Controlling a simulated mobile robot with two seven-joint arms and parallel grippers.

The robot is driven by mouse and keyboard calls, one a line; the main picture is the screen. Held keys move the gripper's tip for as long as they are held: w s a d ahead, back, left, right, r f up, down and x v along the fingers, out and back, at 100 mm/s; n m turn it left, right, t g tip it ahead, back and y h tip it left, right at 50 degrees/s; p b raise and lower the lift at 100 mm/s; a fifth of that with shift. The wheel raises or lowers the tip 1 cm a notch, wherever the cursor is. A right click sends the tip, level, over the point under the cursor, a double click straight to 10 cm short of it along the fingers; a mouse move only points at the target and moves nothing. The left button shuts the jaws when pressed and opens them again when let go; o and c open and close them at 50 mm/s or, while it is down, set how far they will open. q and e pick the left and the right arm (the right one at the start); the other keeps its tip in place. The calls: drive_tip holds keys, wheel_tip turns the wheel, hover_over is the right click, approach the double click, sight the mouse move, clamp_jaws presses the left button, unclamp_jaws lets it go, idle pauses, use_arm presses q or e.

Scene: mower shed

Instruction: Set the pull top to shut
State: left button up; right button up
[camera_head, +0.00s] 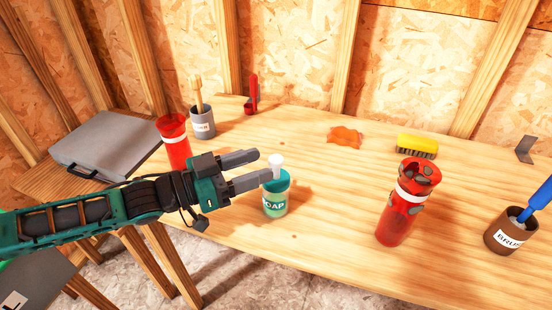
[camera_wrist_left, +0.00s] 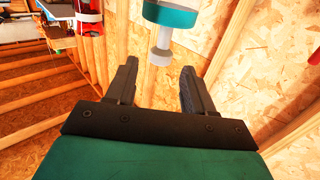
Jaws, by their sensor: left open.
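The soap bottle (camera_head: 275,196) stands upright on the bench, pale green with a teal cap and a "SOAP" label, partly cut off in the left wrist view (camera_wrist_left: 170,14). Its white pull top (camera_head: 276,161) stands up from the cap. In the left wrist view, the pull top (camera_wrist_left: 161,50) shows a narrower stem between its wide end and the teal cap. My left gripper (camera_head: 264,164) is open beside the top, coming from the left. In the left wrist view, the top lies between the lines of the fingers, near the tips; contact cannot be told. My right gripper is not in view.
A red cup (camera_head: 174,142) and a grey pot (camera_head: 202,123) stand behind my left arm. A red holder of stones (camera_head: 396,220), a brown brush pot (camera_head: 508,232), a yellow brush (camera_head: 416,145) and an orange cloth (camera_head: 345,137) are to the right. Bench behind the bottle is clear.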

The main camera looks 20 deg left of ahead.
sight(276, 159)
use_arm(q)
drive_tip(key=shift+x, duration=2.6)
clamp_jaws()
